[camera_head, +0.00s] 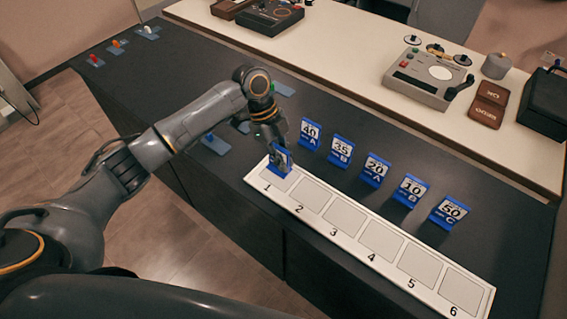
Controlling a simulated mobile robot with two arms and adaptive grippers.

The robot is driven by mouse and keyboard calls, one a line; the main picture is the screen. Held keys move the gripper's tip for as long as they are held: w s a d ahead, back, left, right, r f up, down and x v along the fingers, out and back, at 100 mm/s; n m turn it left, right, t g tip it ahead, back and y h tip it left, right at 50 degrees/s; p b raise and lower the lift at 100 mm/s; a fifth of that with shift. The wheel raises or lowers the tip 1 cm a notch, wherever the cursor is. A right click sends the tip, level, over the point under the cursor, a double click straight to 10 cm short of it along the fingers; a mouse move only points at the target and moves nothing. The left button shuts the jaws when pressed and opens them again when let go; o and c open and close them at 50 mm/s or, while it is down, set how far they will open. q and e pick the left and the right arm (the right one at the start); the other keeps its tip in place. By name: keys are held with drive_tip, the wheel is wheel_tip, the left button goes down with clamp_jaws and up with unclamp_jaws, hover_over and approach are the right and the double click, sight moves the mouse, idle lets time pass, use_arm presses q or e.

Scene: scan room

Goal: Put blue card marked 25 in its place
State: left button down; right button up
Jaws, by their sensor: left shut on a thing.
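My left gripper (277,136) is shut on a blue card (283,167) at the near-left end of the white numbered board (272,193). The card is upright over slot 1, and its lower edge appears to be at the board. I cannot tell whether it touches. The gripper covers part of its face, so its number is not readable. Slots 2 to 6 of the board are empty. My right gripper is not in view.
Behind the board stand blue cards 40 (310,134), 35 (341,150), 20 (375,171), 10 (410,190) and 50 (449,212). A raised pale shelf (340,62) behind them carries a tape device (428,80) and boxes. Small coloured pieces stand at the far left.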

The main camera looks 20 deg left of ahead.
use_arm(q)
drive_tip(key=shift+s+f, duration=0.1)
drive_tip(key=shift+f, duration=1.05)
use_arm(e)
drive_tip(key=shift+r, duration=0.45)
use_arm(q)
drive_tip(key=c, duration=1.5)
unclamp_jaws()
drive_tip(key=shift+f, duration=0.15)
drive_tip(key=shift+o, duration=0.4)
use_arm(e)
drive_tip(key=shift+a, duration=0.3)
